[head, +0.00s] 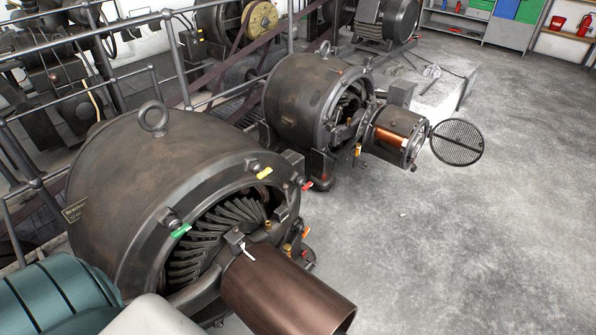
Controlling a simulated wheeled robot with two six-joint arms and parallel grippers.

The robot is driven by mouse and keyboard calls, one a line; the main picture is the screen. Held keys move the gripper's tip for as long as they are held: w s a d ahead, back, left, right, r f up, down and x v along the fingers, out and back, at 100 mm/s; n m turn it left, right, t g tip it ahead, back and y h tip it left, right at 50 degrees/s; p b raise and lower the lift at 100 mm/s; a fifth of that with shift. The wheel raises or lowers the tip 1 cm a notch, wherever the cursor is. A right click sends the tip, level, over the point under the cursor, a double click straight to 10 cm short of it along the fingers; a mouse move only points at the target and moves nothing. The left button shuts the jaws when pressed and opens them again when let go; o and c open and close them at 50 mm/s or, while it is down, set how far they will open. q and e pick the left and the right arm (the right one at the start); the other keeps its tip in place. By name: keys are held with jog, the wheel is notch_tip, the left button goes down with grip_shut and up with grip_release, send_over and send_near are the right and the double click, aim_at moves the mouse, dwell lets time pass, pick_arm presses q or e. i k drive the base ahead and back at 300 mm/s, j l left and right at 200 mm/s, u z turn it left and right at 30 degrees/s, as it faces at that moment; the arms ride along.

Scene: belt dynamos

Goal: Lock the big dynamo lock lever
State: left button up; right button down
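The big dynamo (150,170) stands in the left foreground, a dark rusty drum with a lifting ring on top. Its open front shows slanted dark vanes, and a copper-brown cylinder (285,290) sticks out toward the lower right. Small coloured handles sit around its front: a green one (181,230), a yellow one (265,173), a red one (307,187) and an orange one (306,232). A small pale lever (248,252) lies by a block at the cylinder's inner end. I cannot tell which is the lock lever or whether it is locked. Neither gripper is in view.
A smaller dynamo (305,95) stands behind, with a round mesh cover (456,142) swung out to its right. Metal railings (180,60) run behind the dynamos. The concrete floor (480,240) on the right is mostly clear. Shelves (515,25) stand at the back right.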

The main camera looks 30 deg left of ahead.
aim_at(285, 186)
jog(key=i+u, duration=0.35)
jog(key=i+l+u, duration=0.15)
jog(key=u, duration=0.25)
jog(key=i+l+u, duration=0.2)
jog(key=u, duration=0.15)
jog(key=i+l+u, duration=0.15)
jog(key=u, duration=0.25)
jog(key=i+l+u, duration=0.1)
jog(key=u, duration=0.35)
jog(key=l+u, duration=0.4)
jog(key=i+l+u, duration=0.1)
jog(key=u, duration=0.35)
